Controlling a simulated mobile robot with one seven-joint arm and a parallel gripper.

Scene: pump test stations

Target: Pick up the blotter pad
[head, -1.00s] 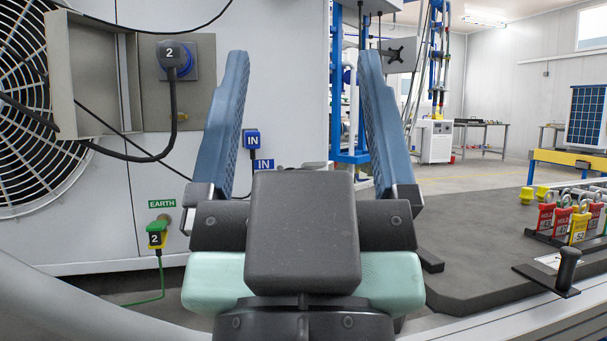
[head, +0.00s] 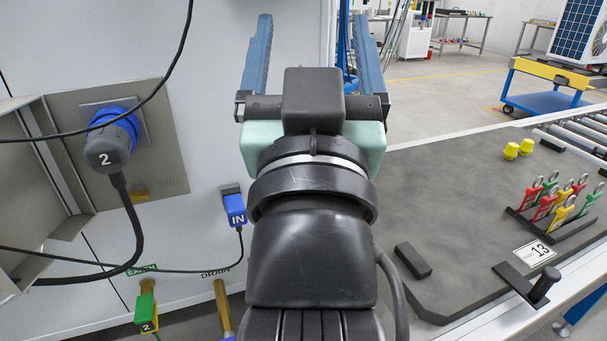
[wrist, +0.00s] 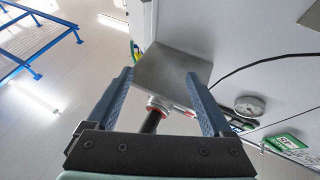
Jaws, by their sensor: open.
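No thing in these frames can be made out for certain as the blotter pad. A small dark rectangular block (head: 412,260) lies flat on the grey mat, right of my arm in the head view; I cannot tell if it is the pad. My gripper (head: 310,22) is open, its two blue fingers wide apart in front of the white cabinet, with nothing held. In the wrist view my gripper (wrist: 160,73) also shows open. A grey square plate (wrist: 172,70) and a black handle-like part (wrist: 153,121) appear beyond and between the fingers.
The grey mat (head: 455,200) bears a rack of red, green and yellow tags (head: 555,205), yellow caps (head: 518,149) and a black-knobbed lever (head: 540,287). A plug marked 2 (head: 108,145) with cables juts from the cabinet at left. Much of the mat is clear.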

